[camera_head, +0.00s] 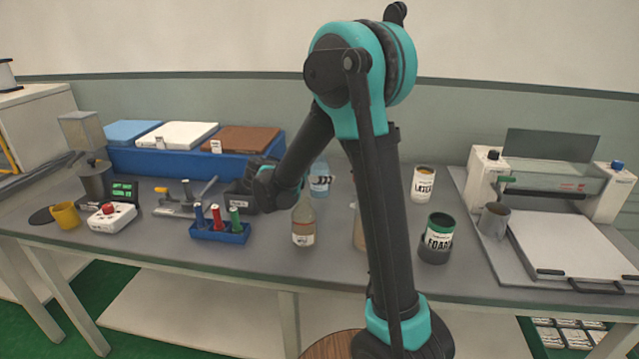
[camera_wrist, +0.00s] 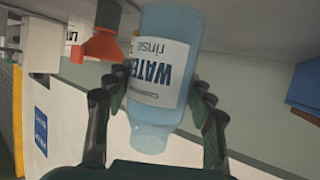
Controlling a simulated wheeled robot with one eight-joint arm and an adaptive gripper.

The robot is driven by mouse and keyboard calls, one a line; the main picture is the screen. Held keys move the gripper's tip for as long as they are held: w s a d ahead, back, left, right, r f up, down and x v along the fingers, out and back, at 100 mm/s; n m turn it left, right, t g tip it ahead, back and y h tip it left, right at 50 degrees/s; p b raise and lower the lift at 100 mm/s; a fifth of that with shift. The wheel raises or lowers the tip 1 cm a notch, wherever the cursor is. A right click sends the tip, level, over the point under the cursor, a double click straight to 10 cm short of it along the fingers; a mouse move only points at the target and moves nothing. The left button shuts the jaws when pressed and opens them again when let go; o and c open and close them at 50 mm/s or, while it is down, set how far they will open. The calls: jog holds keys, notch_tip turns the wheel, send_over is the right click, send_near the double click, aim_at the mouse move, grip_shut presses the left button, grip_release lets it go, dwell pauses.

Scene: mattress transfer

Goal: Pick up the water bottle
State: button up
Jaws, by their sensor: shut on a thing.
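The water bottle is pale blue and see-through, with a white label reading WATER rinse; it fills the middle of the wrist view (camera_wrist: 172,28), where it appears upside down. In the head view the bottle (camera_head: 320,170) is at the middle of the bench, partly behind my arm's wrist. My gripper (camera_wrist: 158,92) is shut on the bottle, one dark finger on each side near the label. In the head view my gripper (camera_head: 318,181) reaches the bottle from the left. I cannot tell whether the bottle's base touches the bench.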

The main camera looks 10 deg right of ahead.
notch_tip(320, 180, up, 16)
jog(key=shift+f, duration=0.25)
dwell(1.0)
jog(key=shift+s, duration=0.1)
